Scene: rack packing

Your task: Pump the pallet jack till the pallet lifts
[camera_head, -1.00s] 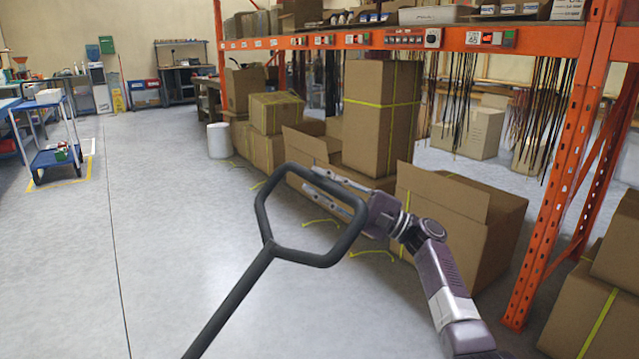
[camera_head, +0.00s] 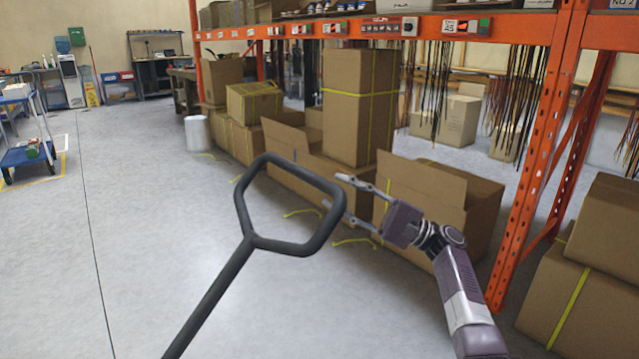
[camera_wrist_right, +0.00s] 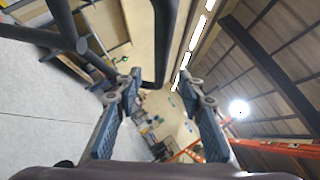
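The pallet jack's dark grey loop handle (camera_head: 244,210) stands tilted in the middle of the head view, its shaft (camera_head: 207,300) running down to the lower left. My right gripper (camera_head: 335,190) is at the right side of the loop, its fingers spread and pointing left. Its lower fingertip overlaps the loop's right corner in the picture; I cannot tell whether they touch. In the right wrist view the handle's bar (camera_wrist_right: 160,40) shows beyond the open fingers (camera_wrist_right: 163,84). The jack's base and the pallet are out of view. My left gripper is not in view.
Open and closed cardboard boxes (camera_head: 440,205) stand under the orange rack (camera_head: 530,170) on the right. A blue cart (camera_head: 28,155) is at the far left, and a white bin (camera_head: 198,133) is beside the boxes. The grey floor left of the handle is clear.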

